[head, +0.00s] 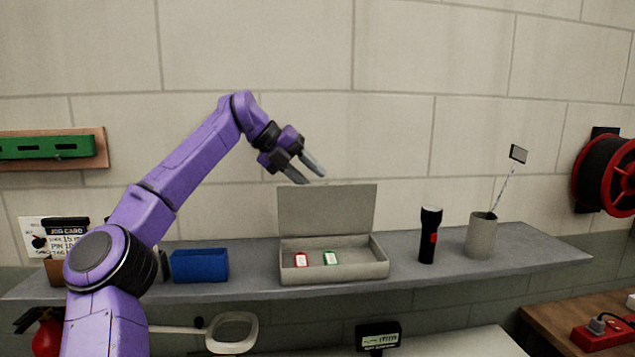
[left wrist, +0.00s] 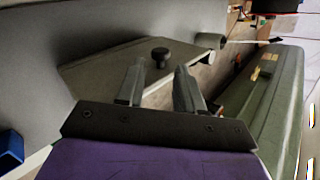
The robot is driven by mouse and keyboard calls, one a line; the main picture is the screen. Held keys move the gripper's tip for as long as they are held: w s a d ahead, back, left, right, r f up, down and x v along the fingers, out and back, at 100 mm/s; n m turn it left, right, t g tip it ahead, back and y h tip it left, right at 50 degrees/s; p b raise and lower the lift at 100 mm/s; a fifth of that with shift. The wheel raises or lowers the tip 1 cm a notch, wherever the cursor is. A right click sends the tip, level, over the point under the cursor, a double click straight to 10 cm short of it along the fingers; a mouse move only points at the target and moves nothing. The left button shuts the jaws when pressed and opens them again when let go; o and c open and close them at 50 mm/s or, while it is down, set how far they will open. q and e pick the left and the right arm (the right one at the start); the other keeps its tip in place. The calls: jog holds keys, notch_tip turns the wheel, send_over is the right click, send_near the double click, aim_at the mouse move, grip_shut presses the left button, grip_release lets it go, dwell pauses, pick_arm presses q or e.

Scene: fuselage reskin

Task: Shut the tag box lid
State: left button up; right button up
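The tag box (head: 350,272) is a shallow grey box on the wall shelf in the head view. Its lid (head: 327,208) stands upright at the back edge, open. My left gripper (head: 309,174) is open and empty, just above the lid's top edge. In the left wrist view its two fingers (left wrist: 158,88) are apart. My right gripper is not in view.
On the shelf (head: 245,293), a blue bin (head: 200,266) stands left of the box. A black flashlight (head: 429,235) and a grey cup (head: 480,236) stand to the right. The block wall (head: 400,140) is close behind. A red cable reel (head: 605,173) hangs far right.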

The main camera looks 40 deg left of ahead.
aim_at(327, 208)
pick_arm(q)
jog(key=x, duration=0.4)
jog(key=shift+w+a, duration=0.2)
jog(key=shift+w, duration=0.3)
jog(key=shift+s+r, duration=0.25)
jog(key=shift+s, duration=0.35)
jog(key=shift+c, duration=1)
jog(key=c, duration=0.5)
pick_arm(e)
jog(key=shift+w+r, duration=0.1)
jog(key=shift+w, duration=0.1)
